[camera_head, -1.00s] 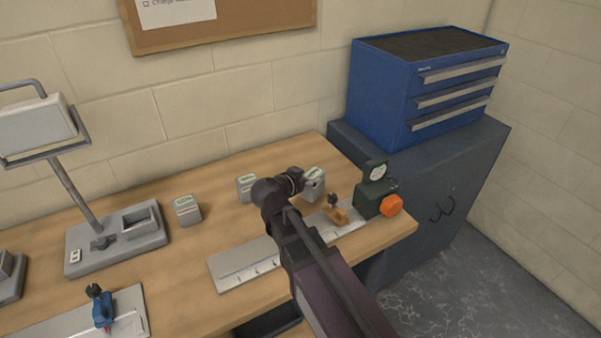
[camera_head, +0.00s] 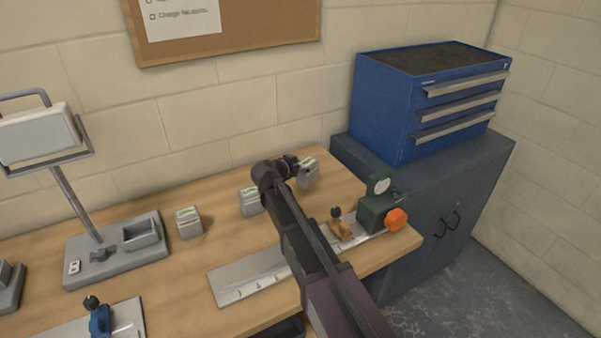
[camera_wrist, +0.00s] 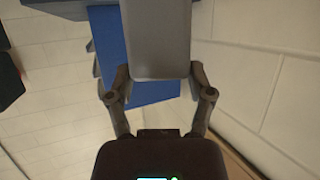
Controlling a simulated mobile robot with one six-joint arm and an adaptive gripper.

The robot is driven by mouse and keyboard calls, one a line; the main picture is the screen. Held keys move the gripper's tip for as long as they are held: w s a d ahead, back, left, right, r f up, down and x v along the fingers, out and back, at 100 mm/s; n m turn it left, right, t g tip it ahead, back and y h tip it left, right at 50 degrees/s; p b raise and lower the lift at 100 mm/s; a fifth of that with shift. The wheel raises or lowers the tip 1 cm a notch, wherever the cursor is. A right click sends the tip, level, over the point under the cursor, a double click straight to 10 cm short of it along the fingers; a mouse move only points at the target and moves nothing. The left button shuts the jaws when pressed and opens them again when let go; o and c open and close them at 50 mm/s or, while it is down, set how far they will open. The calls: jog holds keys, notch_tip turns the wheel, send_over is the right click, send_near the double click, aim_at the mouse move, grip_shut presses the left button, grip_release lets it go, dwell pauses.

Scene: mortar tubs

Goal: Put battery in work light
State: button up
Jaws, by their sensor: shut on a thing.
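My gripper (camera_head: 296,168) is shut on a grey battery (camera_head: 309,172) with a pale, green-marked top, held above the bench near its back right. In the wrist view the gripper (camera_wrist: 160,82) has a finger on each side of the grey battery (camera_wrist: 158,40). The work light (camera_head: 118,248) stands on the left of the bench, with a grey base, a tilted post and a pale lamp head (camera_head: 38,132). An open rectangular bay (camera_head: 141,232) is in its base. My gripper is well to the right of it.
Two similar batteries, one (camera_head: 189,222) beside the work light and one (camera_head: 250,200) near my arm, stand on the wooden bench (camera_head: 190,285). A metal rail plate (camera_head: 245,280), an orange clamp (camera_head: 340,228) and a green gauge device (camera_head: 378,212) are along the right. A blue drawer chest (camera_head: 390,110) stands behind.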

jog(key=shift+w+a, duration=0.1)
jog(key=shift+w, duration=0.15)
jog(key=shift+w+a+f, duration=0.2)
jog(key=shift+w, duration=0.6)
jog(key=shift+s+f+b, duration=0.15)
jog(key=shift+f+b, duration=1.5)
jog(key=shift+b, duration=0.15)
jog(key=shift+f, duration=0.2)
jog(key=o, duration=1.3)
jog(key=shift+d+r, duration=0.1)
jog(key=shift+r, duration=0.1)
jog(key=shift+r, duration=0.1)
jog(key=p+v, duration=0.4)
jog(key=v, duration=0.8)
jog(key=shift+p, duration=0.3)
